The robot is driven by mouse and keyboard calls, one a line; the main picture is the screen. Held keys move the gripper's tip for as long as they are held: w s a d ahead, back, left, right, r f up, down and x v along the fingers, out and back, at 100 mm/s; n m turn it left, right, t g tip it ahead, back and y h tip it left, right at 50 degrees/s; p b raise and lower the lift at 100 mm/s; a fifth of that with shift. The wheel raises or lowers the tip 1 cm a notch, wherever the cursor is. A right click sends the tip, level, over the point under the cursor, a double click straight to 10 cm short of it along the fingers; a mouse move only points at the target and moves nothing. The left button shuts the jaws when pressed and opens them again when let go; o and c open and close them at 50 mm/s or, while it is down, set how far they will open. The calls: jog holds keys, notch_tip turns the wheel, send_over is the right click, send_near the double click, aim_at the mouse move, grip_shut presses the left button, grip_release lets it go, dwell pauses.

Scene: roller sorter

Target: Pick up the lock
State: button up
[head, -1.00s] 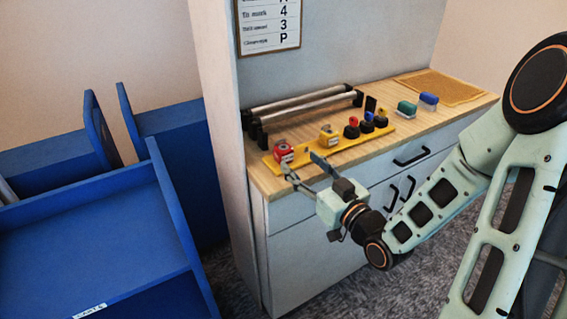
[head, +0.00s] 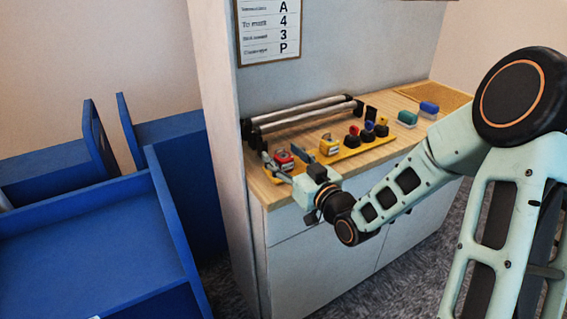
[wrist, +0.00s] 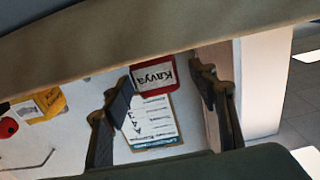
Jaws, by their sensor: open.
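A red lock (head: 284,160) with a white label sits at the left end of a yellow strip (head: 352,151) on the wooden counter. In the wrist view the red lock (wrist: 154,76) reads "Kavya" and shows between my two fingers, near their tips. A yellow lock (head: 329,146) stands to its right on the strip; in the wrist view the yellow lock (wrist: 40,106) is at the left edge. My gripper (head: 281,158) is open, with fingers on either side of the red lock. I cannot tell whether they touch it.
Several red, blue and dark items (head: 367,131) stand further right on the strip. Metal rollers (head: 300,112) lie behind it. Green (head: 407,118) and blue (head: 429,108) blocks sit at the right. A cabinet side wall (head: 222,150) rises close left of my gripper.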

jog(key=c, duration=1.4)
jog(key=shift+o, duration=0.2)
